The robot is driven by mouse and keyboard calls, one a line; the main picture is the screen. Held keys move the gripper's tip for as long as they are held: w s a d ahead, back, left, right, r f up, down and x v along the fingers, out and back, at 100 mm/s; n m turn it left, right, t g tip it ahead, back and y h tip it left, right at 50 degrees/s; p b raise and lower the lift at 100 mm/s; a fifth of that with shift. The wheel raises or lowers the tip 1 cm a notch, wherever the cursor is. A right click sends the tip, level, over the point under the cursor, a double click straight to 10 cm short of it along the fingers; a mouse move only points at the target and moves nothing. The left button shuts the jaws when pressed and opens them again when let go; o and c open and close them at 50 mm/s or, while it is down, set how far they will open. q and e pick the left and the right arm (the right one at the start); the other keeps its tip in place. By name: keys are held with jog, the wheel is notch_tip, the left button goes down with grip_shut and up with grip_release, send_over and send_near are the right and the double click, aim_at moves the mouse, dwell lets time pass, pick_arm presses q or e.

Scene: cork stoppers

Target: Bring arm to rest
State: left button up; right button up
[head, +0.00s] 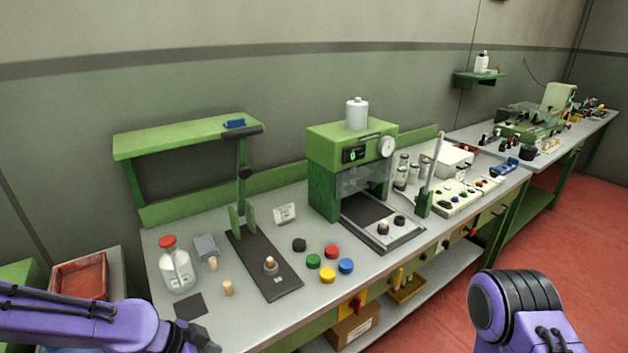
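My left arm reaches in from the lower left as a purple link over the near left end of the bench, and its gripper is not clearly visible. My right arm shows as a purple and black joint at the lower right, in front of the red floor; its gripper is out of the picture. A cork stopper (228,288) stands on the grey bench top (215,321), and another cork (213,263) stands near the bottle. A small piece with a cork-coloured top (270,264) stands on the dark mat (266,277).
A red-capped bottle (175,268) stands at the bench's left end. Several coloured caps, one yellow (328,275), lie mid-bench. A green machine (345,165) and a green shelf (187,137) stand behind. A red bin (80,279) is at the left. Red floor (575,215) is open at right.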

pick_arm(q)
jog(key=s+a+f+n+y+b, duration=0.2)
jog(key=s+f+n, duration=0.25)
jog(key=f, duration=0.55)
jog(key=s+a+f+n+y+b, duration=0.2)
jog(key=s+f+n+b, duration=0.15)
jog(key=f+n, duration=0.45)
jog(key=s+a+f+n+y+b, duration=0.2)
jog(key=s+a+f+n+y, duration=0.3)
jog(key=s+f, duration=0.5)
jog(key=shift+s+a+f, duration=0.3)
jog(key=shift+s+a, duration=0.6)
jog(key=shift+s, duration=0.3)
dwell(4.0)
